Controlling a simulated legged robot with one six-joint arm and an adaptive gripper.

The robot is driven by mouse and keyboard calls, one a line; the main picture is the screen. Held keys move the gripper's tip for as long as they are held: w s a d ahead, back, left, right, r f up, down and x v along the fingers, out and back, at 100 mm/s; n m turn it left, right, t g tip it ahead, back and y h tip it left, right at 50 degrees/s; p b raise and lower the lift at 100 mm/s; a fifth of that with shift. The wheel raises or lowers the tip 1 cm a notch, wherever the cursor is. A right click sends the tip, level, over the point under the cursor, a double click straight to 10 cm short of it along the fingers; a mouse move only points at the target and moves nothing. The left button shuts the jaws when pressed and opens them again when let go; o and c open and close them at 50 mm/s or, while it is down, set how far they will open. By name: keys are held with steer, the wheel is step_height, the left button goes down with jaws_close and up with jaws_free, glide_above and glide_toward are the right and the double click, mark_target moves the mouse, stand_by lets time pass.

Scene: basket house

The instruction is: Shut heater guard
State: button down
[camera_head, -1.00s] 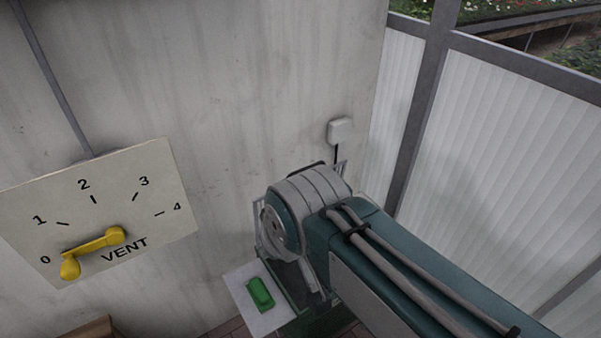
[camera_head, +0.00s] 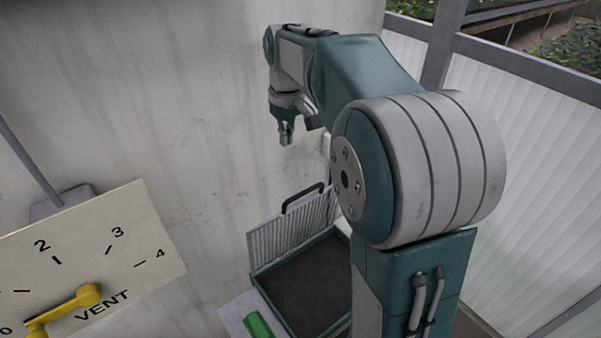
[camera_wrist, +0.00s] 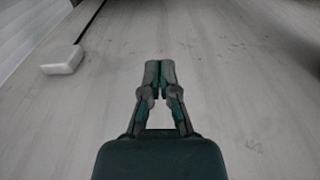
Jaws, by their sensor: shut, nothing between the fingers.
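The heater guard (camera_head: 289,229) is a slatted grey panel with a dark handle (camera_head: 303,197) on its top edge. It stands upright along the wall side of the heater (camera_head: 305,284), a green-rimmed box with a dark open top. The guard is swung up, off the box's top. My gripper (camera_head: 286,138) is above the guard and clear of it, pointing down beside the wall. In the wrist view my gripper (camera_wrist: 159,68) has its fingers together, empty, against the wall. My arm hides the right part of the box and guard.
A vent plate (camera_head: 90,262) with a yellow crank (camera_head: 65,308) is on the wall at left. A green object (camera_head: 257,326) lies on a pale surface beside the heater. A white wall box (camera_wrist: 63,60) shows in the wrist view. A ribbed panel wall (camera_head: 525,180) bounds the right.

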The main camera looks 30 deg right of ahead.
steer(key=s+f, duration=0.3)
steer(key=f, duration=0.8)
steer(key=shift+d+f, duration=0.15)
steer(key=shift+d, duration=0.25)
